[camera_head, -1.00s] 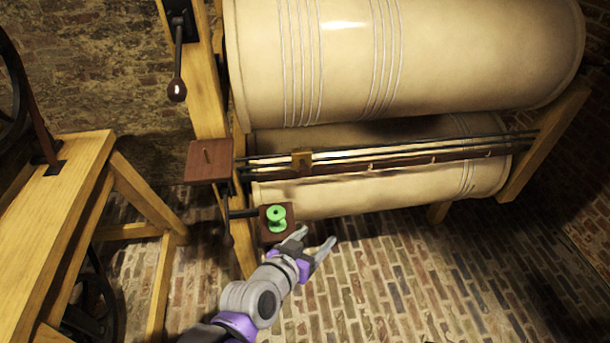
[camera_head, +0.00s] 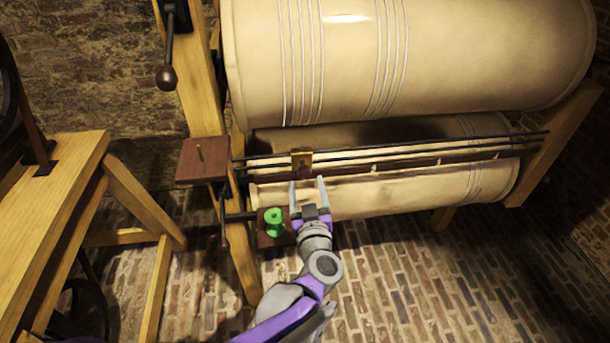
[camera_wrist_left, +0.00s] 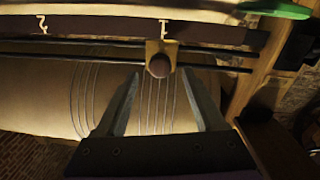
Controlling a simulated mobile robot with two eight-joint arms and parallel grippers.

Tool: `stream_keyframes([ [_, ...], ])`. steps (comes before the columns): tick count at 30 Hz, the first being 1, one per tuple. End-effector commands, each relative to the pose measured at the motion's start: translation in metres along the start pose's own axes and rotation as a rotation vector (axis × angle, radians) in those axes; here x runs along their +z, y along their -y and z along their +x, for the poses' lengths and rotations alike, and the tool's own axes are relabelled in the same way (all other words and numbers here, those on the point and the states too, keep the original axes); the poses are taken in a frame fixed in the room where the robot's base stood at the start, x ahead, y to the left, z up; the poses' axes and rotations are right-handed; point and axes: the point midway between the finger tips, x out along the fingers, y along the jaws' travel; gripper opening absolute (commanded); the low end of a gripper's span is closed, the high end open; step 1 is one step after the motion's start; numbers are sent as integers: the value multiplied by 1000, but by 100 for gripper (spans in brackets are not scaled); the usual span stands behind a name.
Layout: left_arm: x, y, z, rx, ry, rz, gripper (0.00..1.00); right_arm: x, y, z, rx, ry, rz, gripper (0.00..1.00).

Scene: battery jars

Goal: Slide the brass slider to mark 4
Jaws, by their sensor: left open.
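The brass slider (camera_head: 301,161) sits on the dark rods near their left end in the head view. In the left wrist view the slider (camera_wrist_left: 159,62) is a brass block with a round dark knob, close to a mark like 1 on the dark marked bar (camera_wrist_left: 215,34). A mark like 2 shows to the left there. In the head view the bar (camera_head: 430,161) carries small pale marks that I cannot read. My left gripper (camera_head: 308,182) is open just below the slider, its fingers pointing at it. In the wrist view the knob lies between the finger directions, with nothing gripped.
A green spool (camera_head: 273,222) stands on a small dark block beside my left gripper. A square wooden block (camera_head: 203,160) is at the rods' left end. Large cream rollers (camera_head: 420,60) stand above and behind the rods. A wooden bench (camera_head: 50,210) is at left.

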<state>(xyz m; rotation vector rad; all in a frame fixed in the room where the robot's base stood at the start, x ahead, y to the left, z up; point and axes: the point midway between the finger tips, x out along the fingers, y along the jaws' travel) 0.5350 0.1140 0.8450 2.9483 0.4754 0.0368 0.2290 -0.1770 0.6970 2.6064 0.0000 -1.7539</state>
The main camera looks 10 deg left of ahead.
Motion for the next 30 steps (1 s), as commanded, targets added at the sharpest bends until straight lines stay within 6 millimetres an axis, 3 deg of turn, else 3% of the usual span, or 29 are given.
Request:
stream_keyframes([
  [3, 1, 1, 22, -2, 0, 0, 70, 1, 0, 4, 0, 1, 0, 90],
  [9, 0, 0, 44, 0, 0, -1, 70, 2, 0, 7, 0, 2, 0, 90],
  [20, 0, 0, 48, 1, 0, -1, 70, 2, 0, 8, 0, 2, 0, 90],
  [30, 0, 0, 48, 1, 0, -1, 9, 2, 0, 8, 0, 2, 0, 90],
])
